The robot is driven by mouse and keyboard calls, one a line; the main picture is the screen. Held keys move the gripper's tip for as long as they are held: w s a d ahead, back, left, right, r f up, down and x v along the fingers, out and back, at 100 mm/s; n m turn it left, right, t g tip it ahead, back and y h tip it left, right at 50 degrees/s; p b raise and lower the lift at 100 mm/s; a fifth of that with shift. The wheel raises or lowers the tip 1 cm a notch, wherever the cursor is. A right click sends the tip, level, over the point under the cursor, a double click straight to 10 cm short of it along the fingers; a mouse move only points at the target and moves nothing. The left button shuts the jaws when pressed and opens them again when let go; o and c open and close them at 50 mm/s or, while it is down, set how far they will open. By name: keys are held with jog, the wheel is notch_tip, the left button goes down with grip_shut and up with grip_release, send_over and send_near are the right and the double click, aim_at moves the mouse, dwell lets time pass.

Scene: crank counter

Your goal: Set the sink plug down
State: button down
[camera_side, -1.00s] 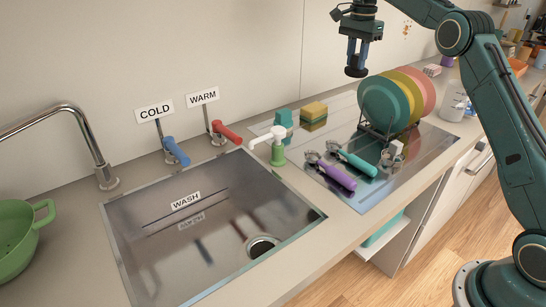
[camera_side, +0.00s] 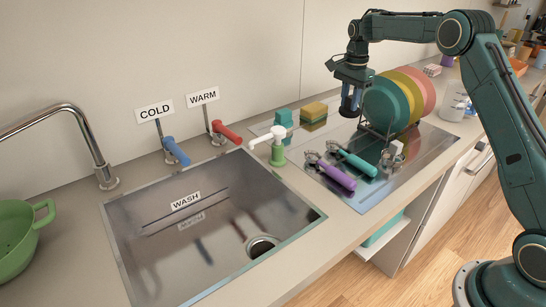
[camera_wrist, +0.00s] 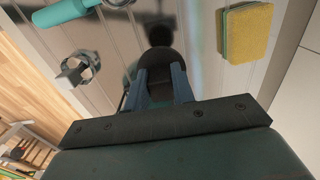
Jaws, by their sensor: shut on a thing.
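My gripper (camera_side: 352,94) is shut on the dark sink plug (camera_side: 349,111). It holds the plug above the steel draining board (camera_side: 372,197), in front of the teal plate. In the wrist view the plug (camera_wrist: 160,62) is a dark round shape between the fingertips (camera_wrist: 160,85). It hangs apart from the board, with a dark shadow or reflection beyond it. The sink (camera_side: 185,245) with its round drain (camera_side: 262,246) is at the left in the side view.
A rack with teal, yellow and pink plates (camera_side: 388,105) stands close on the right. A yellow-green sponge (camera_side: 313,112), teal-handled tool (camera_side: 357,162), purple-handled tool (camera_side: 336,177) and small metal item (camera_side: 392,154) surround the board's middle. A white-topped dispenser (camera_side: 277,146) stands by the sink.

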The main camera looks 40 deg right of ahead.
aim_at(348, 110)
jog(key=shift+f, duration=1.45)
jog(key=shift+f, duration=0.1)
jog(key=shift+f, duration=2.05)
jog(key=shift+f, duration=0.1)
jog(key=c, duration=1.2)
grip_release()
jog(key=shift+o, duration=0.2)
notch_tip(348, 110, up, 12)
jog(key=shift+r, duration=0.1)
